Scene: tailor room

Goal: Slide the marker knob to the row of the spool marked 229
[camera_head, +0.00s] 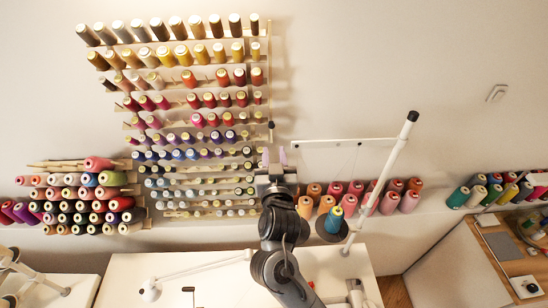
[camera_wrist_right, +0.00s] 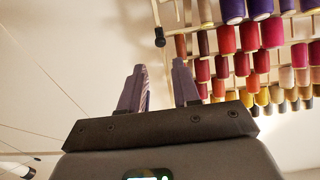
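The marker knob (camera_head: 271,125) is a small dark knob on the thin upright rail (camera_head: 269,60) at the right edge of the wall spool rack. In the right wrist view the dark knob (camera_wrist_right: 160,37) hangs beyond the fingertips, near the top middle. My right gripper (camera_head: 274,158) is just below the knob, its two purple-grey fingers pointing up. In the right wrist view the gripper (camera_wrist_right: 160,84) is open, with nothing between its fingers and clear of the knob. The rack's rows of spools (camera_head: 190,75) show, but no number can be read. My left gripper is out of view.
A white thread stand (camera_head: 388,168) with a slanted pole rises right of my right arm, a teal spool (camera_head: 334,218) at its base. Pink and orange cones (camera_head: 408,202) line the wall behind. More spools (camera_head: 85,205) are stacked left.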

